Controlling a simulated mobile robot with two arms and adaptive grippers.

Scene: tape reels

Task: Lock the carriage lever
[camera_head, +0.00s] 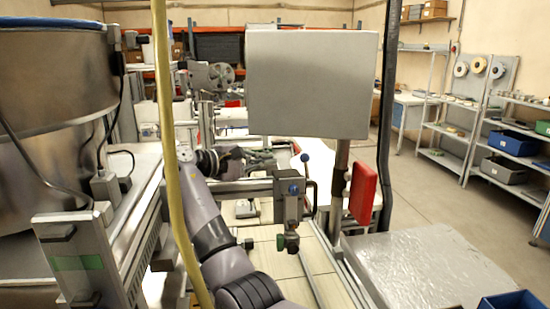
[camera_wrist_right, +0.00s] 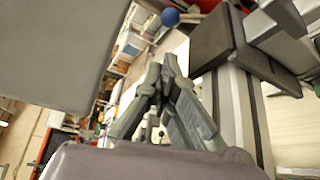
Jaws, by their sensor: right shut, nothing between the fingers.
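The carriage (camera_head: 287,197) is a grey metal block on a rail in the middle of the head view, with a dark blue round knob on its face. A lever with a blue ball end (camera_head: 304,157) stands up behind its top right; the ball also shows in the right wrist view (camera_wrist_right: 170,17), beyond the fingertips. My right gripper (camera_head: 274,156) is behind and above the carriage, left of the ball and apart from it. In the right wrist view its fingertips (camera_wrist_right: 166,66) meet, with nothing between them. My left gripper is not in view.
A grey panel (camera_head: 311,84) hangs above the carriage. A red box (camera_head: 362,193) and a post stand to its right. A yellow hose (camera_head: 172,160) runs down in front of my arm. A large metal drum (camera_head: 55,100) fills the left.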

